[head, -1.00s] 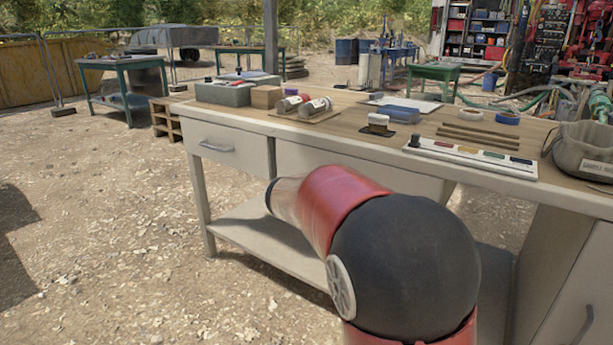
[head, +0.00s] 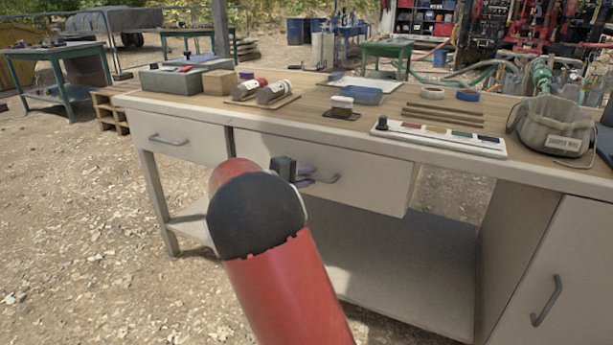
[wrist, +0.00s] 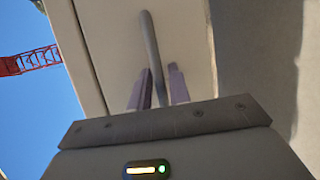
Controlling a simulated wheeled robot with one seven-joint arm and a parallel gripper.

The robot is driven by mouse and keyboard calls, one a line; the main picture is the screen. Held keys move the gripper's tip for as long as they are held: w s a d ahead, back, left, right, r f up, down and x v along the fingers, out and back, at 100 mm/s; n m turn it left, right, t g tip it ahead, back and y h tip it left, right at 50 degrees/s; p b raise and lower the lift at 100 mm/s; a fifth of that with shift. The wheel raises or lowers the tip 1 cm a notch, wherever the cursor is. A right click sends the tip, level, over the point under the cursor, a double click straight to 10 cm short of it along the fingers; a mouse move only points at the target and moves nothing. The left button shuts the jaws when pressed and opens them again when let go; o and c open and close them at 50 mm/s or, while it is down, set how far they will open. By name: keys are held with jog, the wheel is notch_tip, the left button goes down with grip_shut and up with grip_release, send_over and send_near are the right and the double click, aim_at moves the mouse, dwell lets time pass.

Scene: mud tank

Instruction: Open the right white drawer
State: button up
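The right white drawer (head: 375,180) hangs under the bench top in the head view, right of the left drawer (head: 190,138). Its front looks flush under the bench edge, so it appears closed. Its grey bar handle (head: 325,179) also shows in the wrist view (wrist: 149,40). My gripper (head: 304,176) is at the left part of this handle. In the wrist view, the two purplish fingers (wrist: 160,78) stand apart, with the handle running between them. The left finger is very near the bar and a small gap shows at the right one. Whether they touch it is unclear.
The bench top (head: 310,112) holds bottles, boxes, a labelled strip (head: 440,137) and a grey bag (head: 553,125). A cabinet door with a handle (head: 546,301) is at lower right. A lower shelf (head: 400,265) lies below the drawer. The gravel in front is open.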

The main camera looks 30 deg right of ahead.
jog(key=shift+d, duration=0.1)
grip_shut()
